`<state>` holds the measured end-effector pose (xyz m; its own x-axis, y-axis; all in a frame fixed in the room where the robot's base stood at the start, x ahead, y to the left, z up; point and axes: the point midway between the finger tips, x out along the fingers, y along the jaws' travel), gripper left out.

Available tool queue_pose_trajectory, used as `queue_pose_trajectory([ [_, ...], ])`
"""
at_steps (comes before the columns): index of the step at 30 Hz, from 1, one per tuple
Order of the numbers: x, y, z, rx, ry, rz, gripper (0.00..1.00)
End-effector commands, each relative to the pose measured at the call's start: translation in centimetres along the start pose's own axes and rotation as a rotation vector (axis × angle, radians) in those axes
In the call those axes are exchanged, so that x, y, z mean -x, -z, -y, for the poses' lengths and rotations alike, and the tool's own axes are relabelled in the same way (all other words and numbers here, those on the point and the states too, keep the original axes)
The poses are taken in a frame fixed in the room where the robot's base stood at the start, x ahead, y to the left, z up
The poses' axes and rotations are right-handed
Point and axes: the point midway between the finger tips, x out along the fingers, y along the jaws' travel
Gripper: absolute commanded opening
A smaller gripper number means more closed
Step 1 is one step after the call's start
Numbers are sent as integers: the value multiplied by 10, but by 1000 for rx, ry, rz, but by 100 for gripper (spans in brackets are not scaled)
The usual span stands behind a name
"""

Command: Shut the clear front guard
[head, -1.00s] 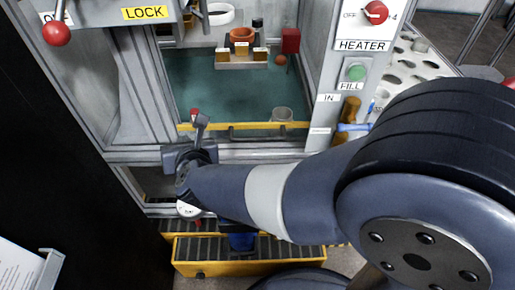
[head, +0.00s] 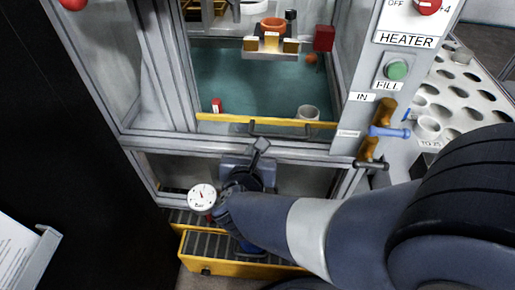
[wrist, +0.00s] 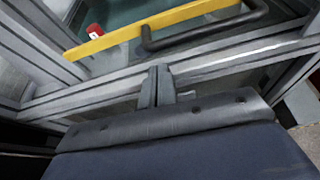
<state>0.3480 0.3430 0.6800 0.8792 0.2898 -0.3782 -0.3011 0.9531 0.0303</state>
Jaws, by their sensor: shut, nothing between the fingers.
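The clear front guard has a yellow lower edge (head: 225,118) with a dark bar handle (head: 290,131) on it. The edge lies close above the grey frame sill; I cannot tell whether it touches it. In the wrist view the yellow edge (wrist: 130,32) and handle (wrist: 205,30) cross the top. My gripper (head: 262,146) is shut and empty, just below the handle's left end in the head view. In the wrist view my fingertips (wrist: 155,78) are in front of the sill, below the handle's left end. I see no clear contact.
The grey frame sill (head: 310,153) runs below the guard. A white dial gauge (head: 202,197) and a yellow slatted tray (head: 215,268) are lower down. At right are the HEATER knob (head: 428,3), green FILL button (head: 397,70) and blue-handled valve (head: 388,132). A dark panel stands left.

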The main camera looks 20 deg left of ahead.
Motion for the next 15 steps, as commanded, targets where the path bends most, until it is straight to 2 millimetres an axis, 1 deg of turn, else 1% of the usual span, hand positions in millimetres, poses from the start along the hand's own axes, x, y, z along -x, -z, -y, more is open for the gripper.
queue_pose_trajectory([
  [1, -10, 2, 1, 0, 4, 0, 0],
  [6, -28, 1, 0, 0, 1, 0, 0],
  [10, -33, 0, 0, -1, -1, -1, 0],
  [15, -33, 0, 0, 0, -2, 0, 0],
])
